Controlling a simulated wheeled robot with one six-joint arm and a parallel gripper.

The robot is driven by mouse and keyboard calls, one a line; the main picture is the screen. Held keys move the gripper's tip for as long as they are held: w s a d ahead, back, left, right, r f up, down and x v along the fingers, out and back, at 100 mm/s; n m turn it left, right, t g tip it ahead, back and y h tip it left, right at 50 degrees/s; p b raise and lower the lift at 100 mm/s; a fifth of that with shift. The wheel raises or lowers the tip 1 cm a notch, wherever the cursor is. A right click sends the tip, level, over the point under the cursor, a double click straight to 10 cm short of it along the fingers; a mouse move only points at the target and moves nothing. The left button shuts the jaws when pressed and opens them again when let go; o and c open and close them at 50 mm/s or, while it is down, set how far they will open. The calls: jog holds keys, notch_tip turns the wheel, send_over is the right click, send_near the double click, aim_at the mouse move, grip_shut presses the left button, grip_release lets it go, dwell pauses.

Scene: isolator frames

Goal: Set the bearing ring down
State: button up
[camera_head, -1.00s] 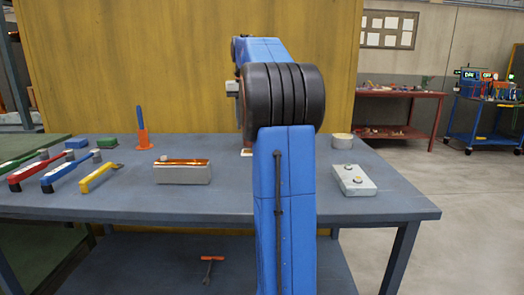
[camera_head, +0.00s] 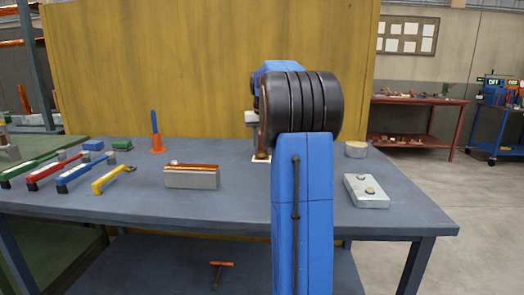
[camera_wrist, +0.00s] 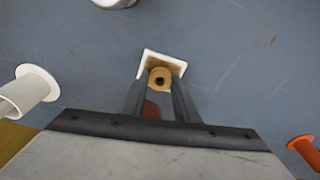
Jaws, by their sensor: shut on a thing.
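The bearing ring (camera_wrist: 160,78) is a small brass-coloured ring with a dark hole, between my fingertips in the wrist view. My gripper (camera_wrist: 158,88) is shut on it. A white square piece with a tan inside (camera_wrist: 148,55) lies on the table under and just beyond the ring; I cannot tell whether the ring touches it. In the head view my arm hides most of the gripper. A small brass-coloured bit, likely the ring (camera_head: 262,154), shows beside the arm, over the white piece (camera_head: 255,160).
A yellow panel (camera_head: 150,70) stands behind.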

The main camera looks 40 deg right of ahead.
jog(key=shift+f, duration=0.3)
jog(key=shift+f, duration=0.1)
jog(key=o, duration=1.1)
jog(key=r, duration=0.8)
jog(key=s+a+r, duration=0.1)
jog(key=r, duration=0.3)
jog(key=shift+r, duration=0.1)
jog(key=shift+s, duration=0.1)
